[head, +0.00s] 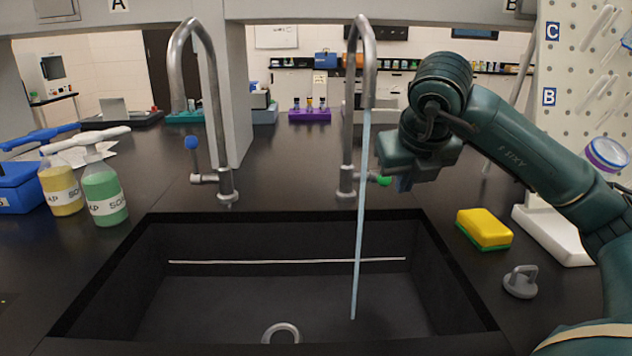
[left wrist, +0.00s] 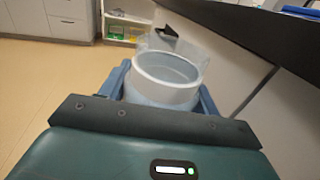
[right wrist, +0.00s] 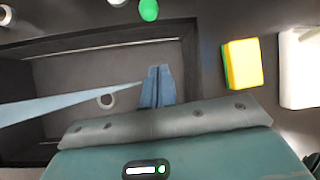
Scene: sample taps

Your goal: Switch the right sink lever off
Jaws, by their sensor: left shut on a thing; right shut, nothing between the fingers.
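The right tap (head: 362,70) stands behind the sink, and a stream of water (head: 360,230) runs from its spout into the basin. Its lever has a green tip (head: 384,181) and points sideways to the right; the green tip also shows at the top of the right wrist view (right wrist: 148,10). My right gripper (head: 404,184) is just right of the green tip, with its shut, empty fingers (right wrist: 157,85) over the basin in the wrist view. I cannot tell whether it touches the lever. My left gripper (left wrist: 165,85) is shut on a whitish round container (left wrist: 168,75), seen only in the left wrist view.
The left tap (head: 207,80) has a blue-tipped lever (head: 191,143) pointing up, with no water running. A yellow-green sponge (head: 484,229) and a grey stopper (head: 521,282) lie right of the sink (head: 190,215). Soap bottles (head: 103,190) stand at left; a white pegboard (head: 575,80) rises at right.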

